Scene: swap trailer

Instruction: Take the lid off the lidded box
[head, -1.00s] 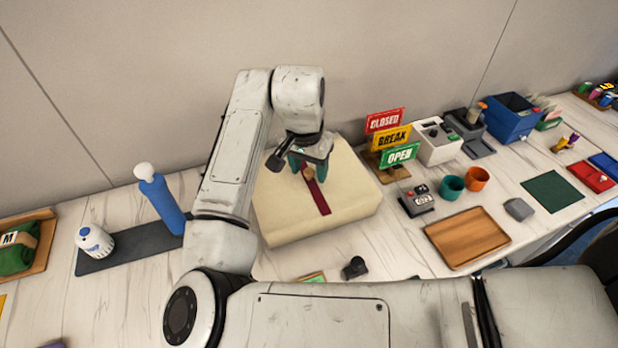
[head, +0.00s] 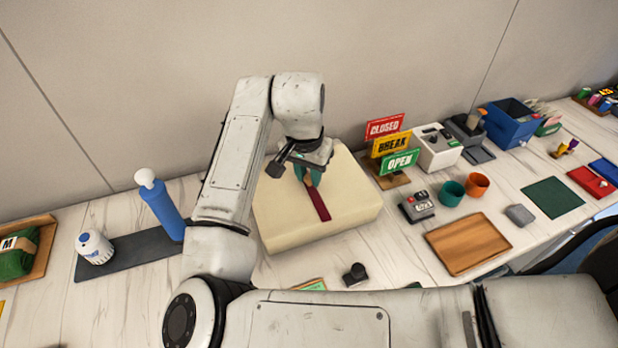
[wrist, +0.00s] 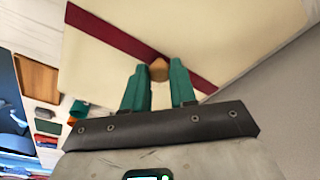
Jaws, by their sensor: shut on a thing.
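The lidded box (head: 345,215) is a large cream box with a dark red stripe across its top, standing on the counter at the middle of the head view. Its cream lid (wrist: 120,55) with the red stripe fills much of the wrist view. A small wooden knob (wrist: 159,69) sits on the stripe. My gripper (wrist: 158,78) has its two green fingers on either side of the knob, shut on it. In the head view my gripper (head: 310,175) is over the box top and hides the knob. I cannot tell whether the lid is apart from the box.
A blue bottle (head: 160,207) and white canister (head: 95,247) stand left on a dark mat. CLOSED, BREAK and OPEN signs (head: 390,147) stand close at the box's right. A small black object (head: 355,274) lies in front. A wooden tray (head: 468,242) is farther right.

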